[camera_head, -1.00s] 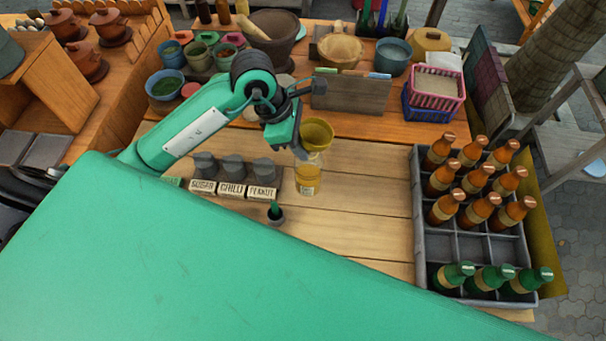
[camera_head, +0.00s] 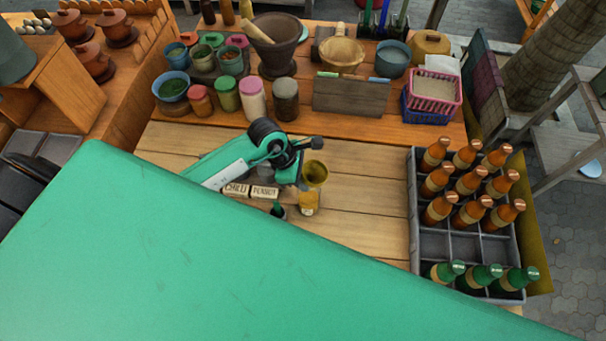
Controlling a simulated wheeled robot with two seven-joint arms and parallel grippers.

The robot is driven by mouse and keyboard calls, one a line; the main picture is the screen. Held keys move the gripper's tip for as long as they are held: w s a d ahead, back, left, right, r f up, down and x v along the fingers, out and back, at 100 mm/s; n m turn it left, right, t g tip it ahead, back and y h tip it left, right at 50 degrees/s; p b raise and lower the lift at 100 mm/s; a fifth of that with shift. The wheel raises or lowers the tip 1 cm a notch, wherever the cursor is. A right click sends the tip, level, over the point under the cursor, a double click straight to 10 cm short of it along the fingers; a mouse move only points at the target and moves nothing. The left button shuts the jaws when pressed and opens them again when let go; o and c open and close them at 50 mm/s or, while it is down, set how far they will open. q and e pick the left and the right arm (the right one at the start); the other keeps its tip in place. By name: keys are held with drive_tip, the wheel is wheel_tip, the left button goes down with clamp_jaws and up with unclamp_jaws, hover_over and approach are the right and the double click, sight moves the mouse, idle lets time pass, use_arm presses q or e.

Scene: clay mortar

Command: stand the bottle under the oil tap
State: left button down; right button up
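A small bottle with amber contents and a pale label (camera_head: 309,202) stands on the wooden table near the middle. A yellow funnel (camera_head: 314,174) is at its top; I cannot tell whether it sits in the neck. My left gripper (camera_head: 299,178) is close beside the funnel, on its left. Its fingers are hidden behind my own arm, so I cannot see if they touch or hold anything. I cannot make out an oil tap. My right gripper is not in view.
Labelled blocks (camera_head: 250,190) and a small dark green-topped item (camera_head: 278,209) are near the bottle. A grey crate (camera_head: 413,225) of brown and green bottles stands at right. Jars, bowls and a mortar (camera_head: 276,45) line the back. Table between bottle and crate is clear.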

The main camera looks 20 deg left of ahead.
use_arm(q)
drive_tip(key=shift+f, duration=0.15)
drive_tip(key=c, duration=1.1)
unclamp_jaws()
